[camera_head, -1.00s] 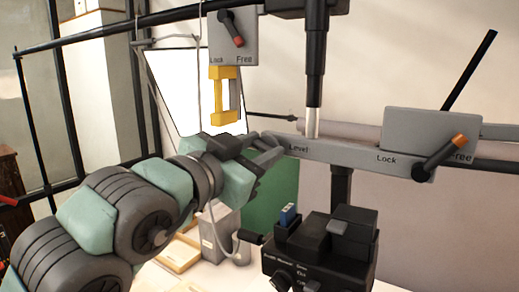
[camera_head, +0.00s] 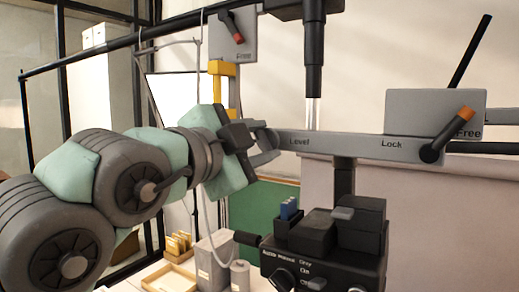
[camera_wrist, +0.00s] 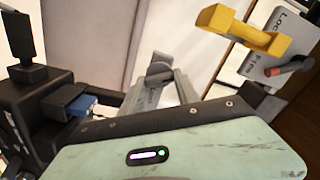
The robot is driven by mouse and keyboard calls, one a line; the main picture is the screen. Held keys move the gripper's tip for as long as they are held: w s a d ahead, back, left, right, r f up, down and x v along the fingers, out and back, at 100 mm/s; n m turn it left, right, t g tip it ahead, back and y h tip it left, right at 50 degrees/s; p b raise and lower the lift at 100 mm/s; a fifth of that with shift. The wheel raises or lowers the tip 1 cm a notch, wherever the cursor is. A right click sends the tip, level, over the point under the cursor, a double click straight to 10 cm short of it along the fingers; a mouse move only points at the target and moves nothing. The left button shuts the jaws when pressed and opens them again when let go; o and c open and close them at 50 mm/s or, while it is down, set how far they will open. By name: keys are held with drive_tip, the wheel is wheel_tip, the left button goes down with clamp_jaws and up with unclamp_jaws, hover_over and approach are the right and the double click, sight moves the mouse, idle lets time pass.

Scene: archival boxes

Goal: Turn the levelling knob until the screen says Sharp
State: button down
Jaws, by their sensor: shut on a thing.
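My gripper (camera_head: 266,148) is at the left end of the grey bar marked "Level" (camera_head: 345,146). Its fingers are shut at that end. In the wrist view a short dark grey knob (camera_wrist: 159,72) shows beyond my gripper's body, at the end of the grey bar. No screen with readable text such as "Sharp" is in view.
A black control box (camera_head: 325,245) with blue switches stands below the bar. An orange-tipped lock lever (camera_head: 448,133) is at right. A yellow handle (camera_wrist: 238,30) and a red-tipped lever (camera_wrist: 288,67) are close to my gripper. Small boxes (camera_head: 175,268) lie below.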

drive_tip(key=shift+m, duration=0.9)
drive_tip(key=c, duration=0.9)
unclamp_jaws()
drive_tip(key=b+v, duration=0.2)
drive_tip(key=v, duration=0.8)
drive_tip(key=shift+s+a, duration=0.25)
drive_tip(key=shift+s, duration=0.05)
